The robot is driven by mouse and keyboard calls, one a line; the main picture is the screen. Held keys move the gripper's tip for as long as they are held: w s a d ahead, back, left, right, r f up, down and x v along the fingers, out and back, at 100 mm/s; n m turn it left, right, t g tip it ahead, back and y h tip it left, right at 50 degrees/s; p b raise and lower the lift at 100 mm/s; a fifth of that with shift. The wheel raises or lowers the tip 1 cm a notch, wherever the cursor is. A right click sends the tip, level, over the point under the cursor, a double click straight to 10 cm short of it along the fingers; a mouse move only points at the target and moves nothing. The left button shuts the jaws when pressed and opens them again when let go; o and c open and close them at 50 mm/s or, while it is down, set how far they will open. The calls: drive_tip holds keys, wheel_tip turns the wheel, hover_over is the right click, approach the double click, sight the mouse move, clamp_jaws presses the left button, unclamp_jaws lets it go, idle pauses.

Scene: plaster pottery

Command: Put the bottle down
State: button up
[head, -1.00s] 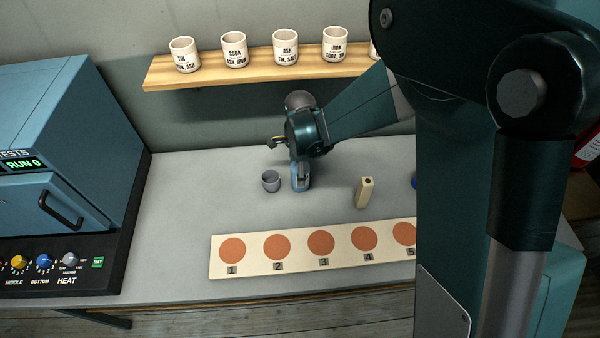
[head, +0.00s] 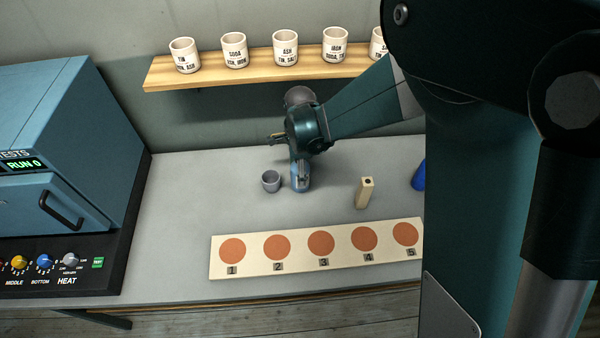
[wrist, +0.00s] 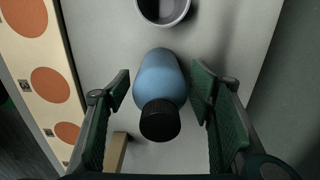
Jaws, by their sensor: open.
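The light blue bottle (head: 300,186) with a black cap stands on the grey counter, just right of a small grey cup. In the wrist view the bottle (wrist: 161,80) appears between the two fingers, its black cap toward the camera. My gripper (wrist: 160,92) is open around it, with a gap visible on both sides. In the head view my gripper (head: 301,172) reaches down over the bottle and hides its upper part.
The grey cup (head: 271,182) stands close to the left of the bottle. A beige block with a hole (head: 365,192) stands to the right. A board with numbered orange circles (head: 255,264) lies in front. A dark blue object (head: 419,176) is partly hidden. A blue kiln (head: 70,130) is at left.

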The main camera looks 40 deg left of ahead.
wheel_tip(320, 180, up, 10)
drive_tip(key=shift+r, duration=0.25)
idle(0.3)
idle(0.6)
drive_tip(key=shift+w+d+r, duration=0.25)
drive_tip(key=shift+d, duration=0.15)
drive_tip(key=w+d+r+n+t+y, duration=0.1)
drive_tip(key=w+d+r, duration=0.3)
drive_tip(key=d, duration=0.7)
drive_tip(key=w+d+r+n+t, duration=0.1)
drive_tip(key=w+d+r+n, duration=0.1)
drive_tip(key=d+r, duration=0.65)
drive_tip(key=w+d+r+n+t+y, duration=0.1)
drive_tip(key=w+d+r, duration=0.15)
drive_tip(key=d, duration=1.05)
drive_tip(key=s+d+r+n+t, duration=0.1)
drive_tip(key=s+d, duration=0.2)
drive_tip(key=d, duration=0.6)
drive_tip(key=s+d+r+n+t+h, duration=0.1)
drive_tip(key=s+d, duration=0.3)
drive_tip(key=d, duration=0.6)
drive_tip(key=s+d+n+t+h, duration=0.1)
drive_tip(key=s+d+n+t, duration=0.1)
drive_tip(key=d, duration=0.8)
drive_tip(key=shift+s+d+r+n, duration=0.15)
drive_tip(key=shift+s+r+n, duration=0.3)
drive_tip(key=shift+s, duration=0.8)
